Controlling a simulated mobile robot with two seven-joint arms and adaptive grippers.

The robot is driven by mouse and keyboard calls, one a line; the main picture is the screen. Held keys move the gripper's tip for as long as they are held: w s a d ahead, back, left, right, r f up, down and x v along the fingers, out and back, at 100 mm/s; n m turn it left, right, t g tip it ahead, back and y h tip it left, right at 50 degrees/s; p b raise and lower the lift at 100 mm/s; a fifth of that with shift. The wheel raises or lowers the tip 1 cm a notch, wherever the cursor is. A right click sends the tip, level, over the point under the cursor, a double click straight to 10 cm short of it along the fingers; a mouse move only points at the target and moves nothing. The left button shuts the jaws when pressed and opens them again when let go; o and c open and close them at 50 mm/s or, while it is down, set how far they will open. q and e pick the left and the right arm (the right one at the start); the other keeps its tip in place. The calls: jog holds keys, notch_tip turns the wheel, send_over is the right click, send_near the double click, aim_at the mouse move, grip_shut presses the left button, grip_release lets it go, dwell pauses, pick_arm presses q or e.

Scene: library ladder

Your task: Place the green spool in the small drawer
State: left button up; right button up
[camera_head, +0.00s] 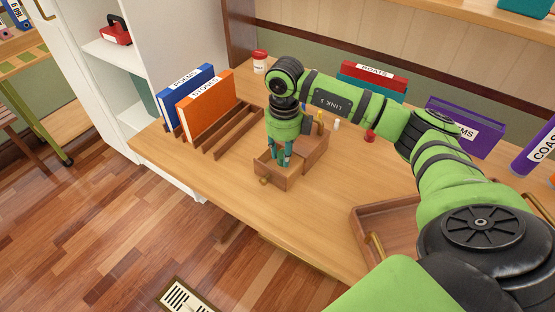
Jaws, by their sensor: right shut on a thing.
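The small wooden drawer (268,172) is pulled out of a little wooden box (312,150) on the desk, with a brass knob at its front. My right gripper (281,163) points straight down, with its fingers inside or just over the open drawer. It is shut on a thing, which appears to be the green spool. The spool is hard to tell from the green and teal fingers and is mostly hidden. My left gripper is out of view.
A wooden rack (238,132) holds a blue binder (187,93) and an orange binder (207,103) left of the drawer. A wooden tray (372,226) lies to the right. Bare desk lies in front.

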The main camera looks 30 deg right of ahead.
jog(key=shift+w+a+f, duration=0.45)
jog(key=shift+w+a, duration=0.1)
notch_tip(320, 180, down, 3)
jog(key=shift+f+p, duration=0.1)
jog(key=shift+p, duration=0.4)
jog(key=shift+f, duration=0.45)
jog(key=shift+f, duration=0.1)
jog(key=o, duration=0.7)
